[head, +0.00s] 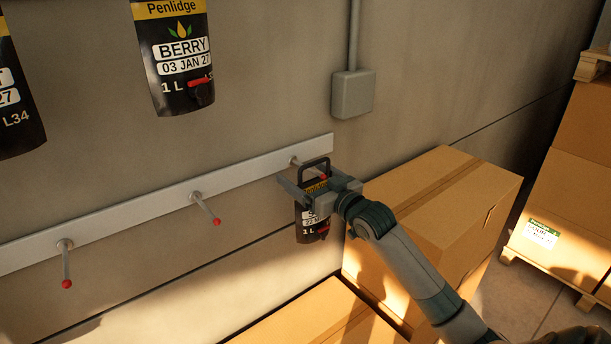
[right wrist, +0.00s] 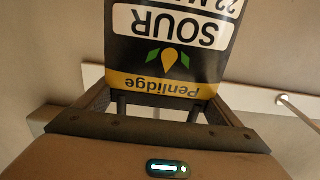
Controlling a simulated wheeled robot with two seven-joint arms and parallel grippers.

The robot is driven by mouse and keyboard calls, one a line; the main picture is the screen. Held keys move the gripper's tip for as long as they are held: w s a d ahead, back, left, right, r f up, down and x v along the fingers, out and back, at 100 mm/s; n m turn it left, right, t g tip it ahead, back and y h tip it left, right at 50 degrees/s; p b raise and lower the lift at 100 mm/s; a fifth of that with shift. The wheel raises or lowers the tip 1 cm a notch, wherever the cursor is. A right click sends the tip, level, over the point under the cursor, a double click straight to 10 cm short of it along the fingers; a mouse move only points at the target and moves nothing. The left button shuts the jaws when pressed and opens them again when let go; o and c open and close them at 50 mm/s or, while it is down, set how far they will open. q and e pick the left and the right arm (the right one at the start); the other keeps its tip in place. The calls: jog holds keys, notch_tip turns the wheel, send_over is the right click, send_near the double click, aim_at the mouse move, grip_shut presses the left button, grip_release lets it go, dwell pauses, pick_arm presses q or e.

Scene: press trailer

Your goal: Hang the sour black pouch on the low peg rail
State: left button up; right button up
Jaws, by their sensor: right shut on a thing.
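The sour black pouch (head: 312,222) hangs upright from my right gripper (head: 306,186), near the right end of the low peg rail (head: 130,216). Its black handle loop (head: 313,162) stands above the fingers, by the right peg. I cannot tell whether the loop is around that peg or in front of it. In the right wrist view the pouch (right wrist: 180,62) shows its "SOUR" label upside down, and my right gripper (right wrist: 160,105) is shut on its top band. The right peg's red tip (head: 323,177) shows at the loop. My left gripper is out of view.
The middle peg (head: 205,206) and left peg (head: 66,265) are bare. A berry pouch (head: 180,62) hangs higher, with another dark pouch (head: 16,100) at the far left. Cartons (head: 450,205) stand right and below. A grey wall box (head: 352,94) is above right.

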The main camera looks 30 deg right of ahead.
jog(key=shift+w+f+b, duration=0.3)
jog(key=shift+w+f, duration=0.15)
jog(key=shift+f, duration=0.05)
dwell(0.5)
dwell(0.4)
jog(key=o, duration=1.9)
jog(key=shift+s+f+b, duration=0.3)
jog(key=shift+s+b, duration=0.15)
jog(key=shift+s, duration=0.3)
jog(key=shift+s+d+r+b, duration=0.15)
jog(key=shift+s+b, duration=0.95)
jog(key=shift+s, duration=1.6)
jog(key=shift+s+d+r+b, duration=0.2)
jog(key=shift+s+b, duration=0.85)
jog(key=shift+s, duration=1.6)
jog(key=shift+s+d+f+b, duration=0.1)
jog(key=shift+s+d+b, duration=0.15)
jog(key=shift+s+b, duration=1.65)
jog(key=shift+s+p, duration=0.8)
